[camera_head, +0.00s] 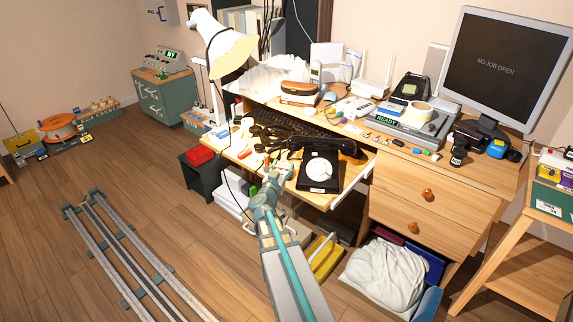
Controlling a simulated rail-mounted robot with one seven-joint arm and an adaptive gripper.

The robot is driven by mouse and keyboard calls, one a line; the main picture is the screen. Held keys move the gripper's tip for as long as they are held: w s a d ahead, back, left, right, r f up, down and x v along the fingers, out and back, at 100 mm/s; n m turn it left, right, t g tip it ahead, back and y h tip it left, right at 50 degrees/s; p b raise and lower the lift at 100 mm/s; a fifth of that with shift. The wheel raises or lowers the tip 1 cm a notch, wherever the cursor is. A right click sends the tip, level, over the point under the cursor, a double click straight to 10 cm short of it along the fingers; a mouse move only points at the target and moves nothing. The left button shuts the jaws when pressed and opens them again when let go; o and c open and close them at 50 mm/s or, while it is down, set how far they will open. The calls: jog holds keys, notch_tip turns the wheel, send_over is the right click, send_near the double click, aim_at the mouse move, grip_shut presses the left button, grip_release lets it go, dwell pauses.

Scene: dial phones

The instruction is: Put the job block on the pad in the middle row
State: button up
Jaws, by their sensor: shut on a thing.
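My gripper (274,172) is over the pulled-out desk shelf, just left of the black dial phone (320,170). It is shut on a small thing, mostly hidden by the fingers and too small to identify. I cannot tell whether that is the job block. Several small coloured blocks (400,147) lie on the desk in front of a grey device (405,122) with a lit "READY" display. I cannot pick out the pad or its middle row for certain.
A monitor (508,62) reading "NO JOB OPEN" stands at the desk's right. A white lamp (222,45) rises at the left of the desk. The phone's black handset and cord lie behind my gripper. A wooden stand (515,255) is at far right. Rails (125,250) cross the floor.

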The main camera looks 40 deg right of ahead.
aim_at(285, 163)
jog(key=x, duration=0.4)
jog(key=shift+w+d, duration=0.15)
jog(key=shift+w+d+f+b, duration=0.1)
jog(key=shift+d+f+b, duration=0.05)
jog(key=shift+f+b, duration=0.15)
jog(key=shift+w+d+f+b, duration=0.1)
jog(key=shift+d+f+b, duration=0.1)
jog(key=shift+f, duration=0.25)
jog(key=shift+s, duration=0.1)
jog(key=shift+f, duration=0.15)
jog(key=o, duration=0.9)
